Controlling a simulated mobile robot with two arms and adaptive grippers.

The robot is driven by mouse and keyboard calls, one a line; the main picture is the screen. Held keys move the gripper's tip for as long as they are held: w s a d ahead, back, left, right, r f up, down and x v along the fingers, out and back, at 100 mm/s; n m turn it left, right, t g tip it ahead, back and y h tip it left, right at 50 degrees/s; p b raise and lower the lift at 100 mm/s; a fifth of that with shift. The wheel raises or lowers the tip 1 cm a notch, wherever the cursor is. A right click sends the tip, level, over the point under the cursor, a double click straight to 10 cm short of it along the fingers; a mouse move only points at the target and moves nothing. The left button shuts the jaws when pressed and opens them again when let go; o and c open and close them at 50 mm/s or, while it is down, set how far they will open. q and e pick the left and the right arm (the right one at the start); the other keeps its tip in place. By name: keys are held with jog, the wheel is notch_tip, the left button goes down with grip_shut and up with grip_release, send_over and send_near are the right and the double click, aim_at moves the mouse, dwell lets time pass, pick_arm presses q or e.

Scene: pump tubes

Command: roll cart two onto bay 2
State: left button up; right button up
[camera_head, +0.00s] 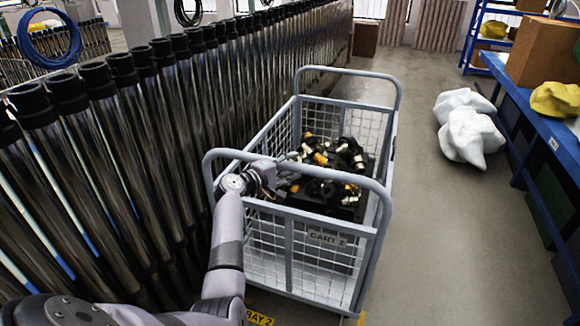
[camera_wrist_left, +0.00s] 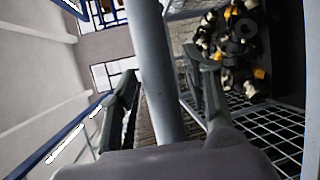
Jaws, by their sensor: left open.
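Cart two (camera_head: 328,239) is a grey wire-mesh trolley with a "CART 2" plate, upright on the floor beside the row of tubes. Its near handle (camera_head: 345,177) is a raised grey tube. My left gripper (camera_head: 285,163) is at the left part of this handle. In the left wrist view the open fingers (camera_wrist_left: 167,80) stand on either side of a grey bar (camera_wrist_left: 160,75); contact cannot be told. The yellow "BAY 2" floor label (camera_head: 259,318) shows at the cart's near left corner, partly hidden by my arm. My right gripper is out of view.
Black and yellow fittings (camera_head: 335,155) lie inside the cart. Tall metal tubes with black caps (camera_head: 150,130) line the left side closely. White sacks (camera_head: 467,127) and a blue bench (camera_head: 545,120) stand at the right. The floor (camera_head: 440,220) right of the cart is clear.

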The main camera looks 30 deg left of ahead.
pick_arm(q)
jog(key=shift+c, duration=0.5)
grip_shut()
